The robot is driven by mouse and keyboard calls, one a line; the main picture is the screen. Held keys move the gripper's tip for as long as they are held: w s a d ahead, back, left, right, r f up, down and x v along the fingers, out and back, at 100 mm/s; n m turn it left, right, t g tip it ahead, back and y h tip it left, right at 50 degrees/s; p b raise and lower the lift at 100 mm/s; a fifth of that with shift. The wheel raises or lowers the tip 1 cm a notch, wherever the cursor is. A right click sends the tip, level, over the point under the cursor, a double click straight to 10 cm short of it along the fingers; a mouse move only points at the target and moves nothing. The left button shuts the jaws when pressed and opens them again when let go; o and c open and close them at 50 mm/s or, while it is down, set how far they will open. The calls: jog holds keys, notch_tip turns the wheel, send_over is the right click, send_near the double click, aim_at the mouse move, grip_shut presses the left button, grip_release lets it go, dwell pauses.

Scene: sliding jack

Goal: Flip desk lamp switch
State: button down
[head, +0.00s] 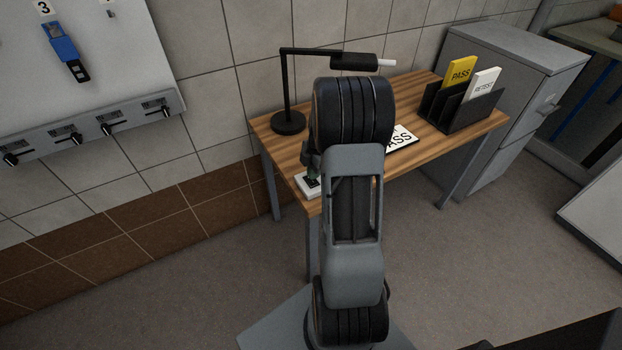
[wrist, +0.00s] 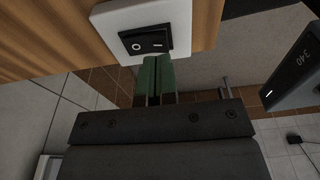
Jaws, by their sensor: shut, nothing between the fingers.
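The desk lamp (head: 288,121) is black, with a round base, a thin upright post and a horizontal head, and stands at the back left of the wooden desk. Its switch is a black rocker (wrist: 146,41) marked with a circle and a line, set in a white box (wrist: 197,22) at the desk's edge. The white box also shows in the head view (head: 303,186), partly hidden by my arm. My gripper (wrist: 153,62) is shut and empty, its green fingertips just at the lower edge of the rocker. I cannot tell whether they touch it.
The wooden desk (head: 417,86) also holds a white card with black letters (head: 401,139), partly hidden by my arm, and a dark file holder (head: 462,110) with yellow and white cards. A grey cabinet (head: 507,75) stands to the right. Open floor lies in front.

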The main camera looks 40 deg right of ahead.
aim_at(314, 181)
jog(key=shift+f+b, duration=1)
jog(key=shift+f, duration=0.15)
dwell(0.7)
jog(key=shift+r, duration=0.15)
jog(key=shift+r+p, duration=2.3)
jog(key=shift+r, duration=1.1)
